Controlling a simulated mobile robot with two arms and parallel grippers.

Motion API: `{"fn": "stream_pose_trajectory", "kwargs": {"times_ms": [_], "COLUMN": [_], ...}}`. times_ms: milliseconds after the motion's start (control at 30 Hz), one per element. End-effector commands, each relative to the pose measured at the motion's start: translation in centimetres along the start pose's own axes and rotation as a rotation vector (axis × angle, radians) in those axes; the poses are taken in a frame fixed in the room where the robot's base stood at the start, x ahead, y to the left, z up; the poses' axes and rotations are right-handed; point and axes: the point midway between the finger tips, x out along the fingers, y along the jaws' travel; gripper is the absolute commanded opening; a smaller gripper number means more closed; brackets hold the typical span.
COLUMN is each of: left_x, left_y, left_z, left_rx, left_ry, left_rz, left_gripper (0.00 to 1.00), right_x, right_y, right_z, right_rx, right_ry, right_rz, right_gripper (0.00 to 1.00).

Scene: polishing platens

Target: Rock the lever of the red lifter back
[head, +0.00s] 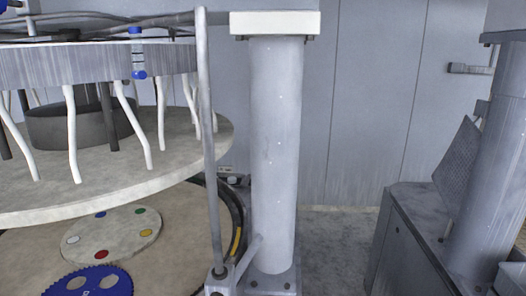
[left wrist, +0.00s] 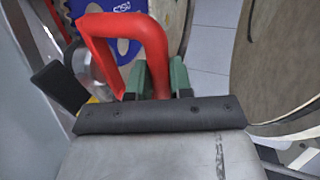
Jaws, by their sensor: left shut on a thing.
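The red lifter (left wrist: 122,30) shows in the left wrist view as a red, angled loop-shaped handle. My left gripper (left wrist: 158,78), with green fingers, is shut on the right-hand limb of that handle. A flat black piece (left wrist: 60,88) sticks out to the left of the handle; I cannot tell whether it is the lever. A grey round metal part (left wrist: 88,66) shows behind the handle. The lifter's lower part is mostly hidden by the gripper's body. In the head view neither the lifter nor a gripper shows.
A blue toothed disc (head: 92,283) lies at the lower left; a blue disc (left wrist: 112,8) also shows behind the handle. A pale disc with coloured spots (head: 110,238) lies on the lower platen. A large grey column (head: 275,150) and thin upright rod (head: 207,150) stand mid-view.

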Motion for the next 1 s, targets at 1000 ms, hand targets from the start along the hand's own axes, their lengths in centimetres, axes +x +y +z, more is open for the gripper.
{"fn": "stream_pose_trajectory", "kwargs": {"times_ms": [1000], "left_x": [-5.0], "left_y": [1.8], "left_z": [0.0], "left_rx": [0.001], "left_ry": [0.002], "left_rz": [-0.005], "left_gripper": [0.0], "right_x": [0.0], "right_y": [0.0], "right_z": [0.0], "right_rx": [0.0], "right_ry": [0.0], "right_rz": [0.0], "right_gripper": [0.6]}}
